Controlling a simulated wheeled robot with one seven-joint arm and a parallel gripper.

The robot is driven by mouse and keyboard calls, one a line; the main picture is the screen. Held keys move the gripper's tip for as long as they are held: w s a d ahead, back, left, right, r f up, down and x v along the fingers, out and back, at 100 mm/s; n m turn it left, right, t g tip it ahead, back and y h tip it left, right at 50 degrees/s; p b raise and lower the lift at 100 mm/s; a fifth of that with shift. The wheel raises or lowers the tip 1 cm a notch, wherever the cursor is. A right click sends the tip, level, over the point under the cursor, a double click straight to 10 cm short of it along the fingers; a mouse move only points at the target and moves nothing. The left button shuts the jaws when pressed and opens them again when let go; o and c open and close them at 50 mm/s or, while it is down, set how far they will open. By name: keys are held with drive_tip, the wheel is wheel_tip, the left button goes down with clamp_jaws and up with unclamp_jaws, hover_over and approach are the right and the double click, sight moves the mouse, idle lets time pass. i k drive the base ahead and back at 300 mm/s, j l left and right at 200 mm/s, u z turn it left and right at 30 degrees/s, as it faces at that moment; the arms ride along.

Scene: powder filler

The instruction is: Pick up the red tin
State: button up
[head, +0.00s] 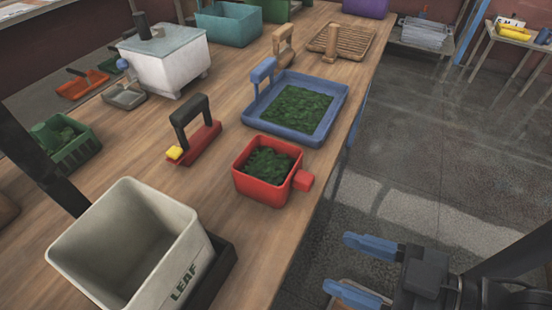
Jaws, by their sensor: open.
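The red tin (262,187) is an open square box with a short red block handle on its right side, filled with dark green leaves. It stands upright on the wooden table near its right edge. My gripper (358,268), with two blue fingers, is at the lower right, beyond the table's edge. It is open and empty, and apart from the tin. Its fingers point left.
A blue tray (257,124) of leaves lies just behind the tin. A red tool with a black handle (192,132) lies to its left. A white bin marked LEAF (190,262) stands at the front left. The table's right edge (322,205) borders the grey floor.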

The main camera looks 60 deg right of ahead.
sight(267, 171)
drive_tip(key=j+z, duration=0.1)
drive_tip(key=z, duration=0.3)
drive_tip(key=u, duration=1.6)
drive_tip(key=z, duration=1.65)
drive_tip(key=k+j+z, duration=0.3)
drive_tip(key=k+j, duration=0.15)
drive_tip(key=j, duration=0.15)
drive_tip(key=k+j+z, duration=0.35)
drive_tip(key=k+j, duration=0.15)
